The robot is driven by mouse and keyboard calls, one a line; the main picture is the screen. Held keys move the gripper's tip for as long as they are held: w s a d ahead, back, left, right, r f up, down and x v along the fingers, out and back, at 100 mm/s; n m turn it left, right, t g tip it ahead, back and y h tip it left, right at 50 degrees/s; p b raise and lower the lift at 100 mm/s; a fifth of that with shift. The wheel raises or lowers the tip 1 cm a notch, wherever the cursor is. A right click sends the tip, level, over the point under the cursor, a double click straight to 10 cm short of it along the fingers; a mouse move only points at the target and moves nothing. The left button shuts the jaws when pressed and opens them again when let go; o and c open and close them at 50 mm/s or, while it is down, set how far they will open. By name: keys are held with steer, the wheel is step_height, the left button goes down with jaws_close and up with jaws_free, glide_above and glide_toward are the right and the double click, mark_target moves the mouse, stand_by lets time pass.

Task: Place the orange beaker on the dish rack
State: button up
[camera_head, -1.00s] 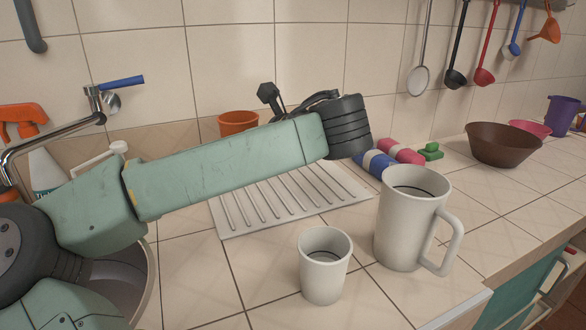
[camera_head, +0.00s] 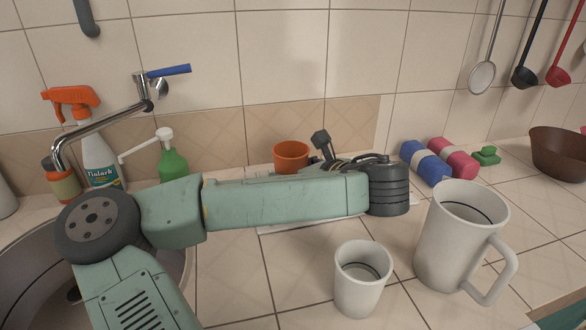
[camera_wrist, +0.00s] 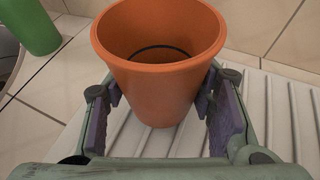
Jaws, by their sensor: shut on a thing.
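The orange beaker (camera_head: 291,156) shows behind my arm in the head view, near the back wall. In the wrist view the orange beaker (camera_wrist: 158,75) is upright, with its open mouth toward the camera. My gripper (camera_wrist: 160,108) has one finger pad on each side of it and is shut on it. The white ribbed dish rack (camera_wrist: 268,112) lies below the beaker. I cannot tell whether the beaker's base touches the ribs. In the head view my arm hides most of the rack (camera_head: 270,229).
A white cup (camera_head: 358,290) and a large white mug (camera_head: 450,245) stand in front of my arm. A sink and tap (camera_head: 110,118), a spray bottle (camera_head: 98,160) and a green bottle (camera_head: 173,165) are left. Blue and pink bundles (camera_head: 430,168) lie right of my wrist.

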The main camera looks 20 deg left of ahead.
steer(key=shift+f+b, duration=0.25)
steer(key=shift+b, duration=0.25)
steer(key=o, duration=1.5)
steer(key=shift+r, duration=0.2)
steer(key=shift+r+p, duration=0.2)
steer(key=shift+p, duration=0.45)
steer(key=shift+s+d+b, duration=0.15)
steer(key=shift+d+b, duration=0.15)
steer(key=shift+b, duration=0.05)
steer(key=b+v, duration=0.2)
steer(key=v, duration=0.5)
steer(key=shift+d, duration=0.1)
steer(key=shift+s+d+r+p, duration=0.6)
steer(key=shift+d+r+p, duration=0.3)
steer(key=shift+p, duration=0.3)
steer(key=shift+s+d+r+p, duration=0.1)
steer(key=shift+s+d+p, duration=0.35)
steer(key=shift+p, duration=0.7)
steer(key=shift+d, duration=0.15)
